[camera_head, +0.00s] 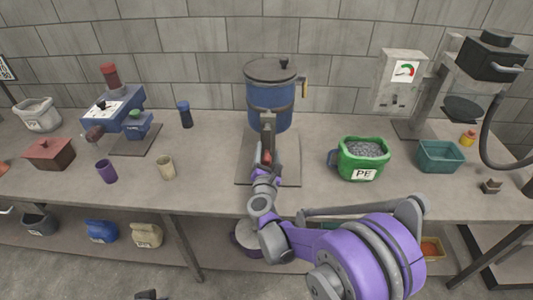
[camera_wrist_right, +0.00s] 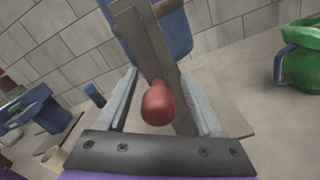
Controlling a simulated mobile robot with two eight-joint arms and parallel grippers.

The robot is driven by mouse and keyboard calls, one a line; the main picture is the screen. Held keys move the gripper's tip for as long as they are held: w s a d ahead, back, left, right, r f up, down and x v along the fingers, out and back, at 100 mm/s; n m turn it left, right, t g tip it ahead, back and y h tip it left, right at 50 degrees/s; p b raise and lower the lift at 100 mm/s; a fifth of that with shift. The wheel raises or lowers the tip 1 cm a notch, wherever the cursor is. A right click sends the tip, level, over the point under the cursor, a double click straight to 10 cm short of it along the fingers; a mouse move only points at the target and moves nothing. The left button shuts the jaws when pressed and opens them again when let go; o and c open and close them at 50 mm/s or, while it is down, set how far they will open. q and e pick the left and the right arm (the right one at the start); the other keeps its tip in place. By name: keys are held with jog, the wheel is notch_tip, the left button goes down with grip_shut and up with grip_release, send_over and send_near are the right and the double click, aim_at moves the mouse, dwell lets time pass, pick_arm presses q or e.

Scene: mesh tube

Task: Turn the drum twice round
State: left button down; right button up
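The blue drum (camera_head: 257,103) with a grey lid (camera_head: 272,69) stands upright at the back middle of the table. Part of it shows in the wrist view (camera_wrist_right: 172,30). A grey bar (camera_wrist_right: 147,42) runs down in front of the drum, with a red handle (camera_wrist_right: 157,104) at its lower part. My right gripper (camera_wrist_right: 160,100) is open, with one finger on each side of the red handle and gaps showing on both sides. In the head view my right gripper (camera_head: 265,162) is in front of the drum and partly hides the handle.
A green tub marked PE (camera_head: 362,160) with grey granules stands right of the drum, a teal bin (camera_head: 441,156) further right. A beige cup (camera_head: 165,167), purple cup (camera_head: 106,171) and dark blue bottle (camera_head: 185,115) stand left. The table between cup and drum is clear.

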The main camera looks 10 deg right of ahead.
jog(key=shift+a+f, duration=0.1)
jog(key=shift+a, duration=0.05)
jog(key=shift+s+a, duration=0.1)
jog(key=shift+s, duration=0.15)
jog(key=b+v, duration=0.1)
jog(key=v, duration=0.9)
jog(key=shift+b, duration=0.3)
jog(key=shift+s, duration=0.1)
